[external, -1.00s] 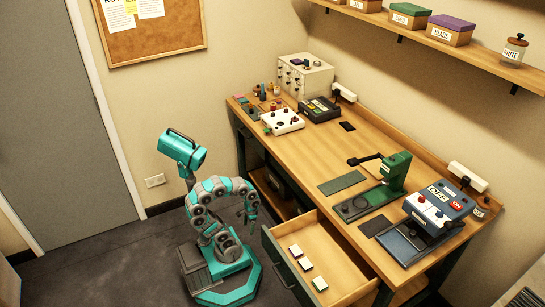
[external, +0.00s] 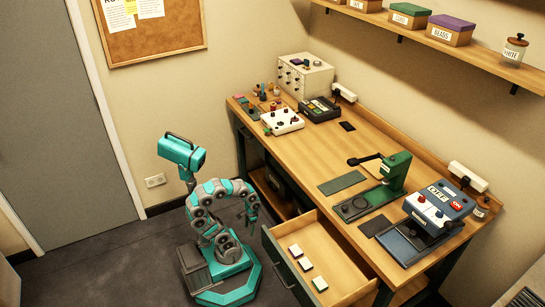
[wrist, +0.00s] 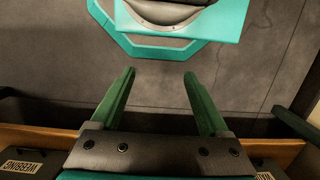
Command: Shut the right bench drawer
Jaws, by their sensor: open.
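The right bench drawer (external: 335,259) is pulled out from under the wooden bench (external: 325,155), with its dark green front (external: 287,268) facing my base. Several small light blocks lie inside it. My gripper (external: 250,213) is to the left of the drawer in the external view, apart from its front and small in that picture. In the wrist view my gripper (wrist: 158,90) shows two green fingers spread apart with only floor and my teal base between them. The gripper is open and empty.
On the bench stand a green press (external: 396,175), a blue-grey machine (external: 440,205), a white drawer cabinet (external: 304,77) and a white control box (external: 282,121). Grey floor (external: 110,265) lies clear to the left of my base. Wooden edges with labels show low in the wrist view.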

